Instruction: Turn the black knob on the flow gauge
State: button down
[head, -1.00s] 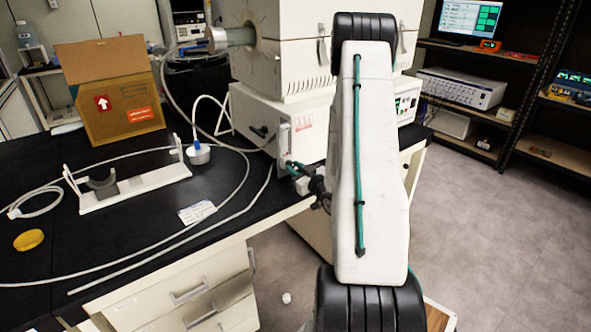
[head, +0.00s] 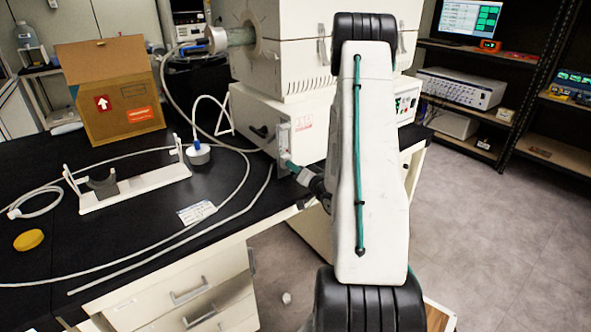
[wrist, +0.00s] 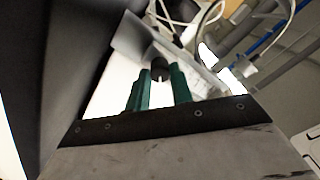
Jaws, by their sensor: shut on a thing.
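The flow gauge (head: 283,142) is a narrow upright clear panel on the front of the white machine's lower box. Its black knob (wrist: 160,68) shows in the wrist view as a dark round piece between the tips of my green fingers. My gripper (wrist: 158,78) is shut on the knob. In the head view my gripper (head: 291,167) reaches the lower end of the gauge, and its fingers hide the knob there. The gauge body in the wrist view is partly hidden behind the fingers.
The white machine (head: 250,118) stands on the black bench (head: 130,225). A cardboard box (head: 110,95), a white stand (head: 130,190), a blue-capped flask (head: 198,153), a yellow lid (head: 28,240) and loose tubing lie to the left. A shelf rack (head: 470,50) stands at the right.

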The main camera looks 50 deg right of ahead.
jog(key=m, duration=0.5)
jog(key=shift+f+m, duration=0.1)
jog(key=shift+m, duration=0.2)
jog(key=m, duration=0.5)
dwell(0.4)
jog(key=c, duration=1.2)
grip_release()
jog(key=shift+c, duration=0.2)
jog(key=v, duration=0.8)
jog(key=shift+w, duration=0.1)
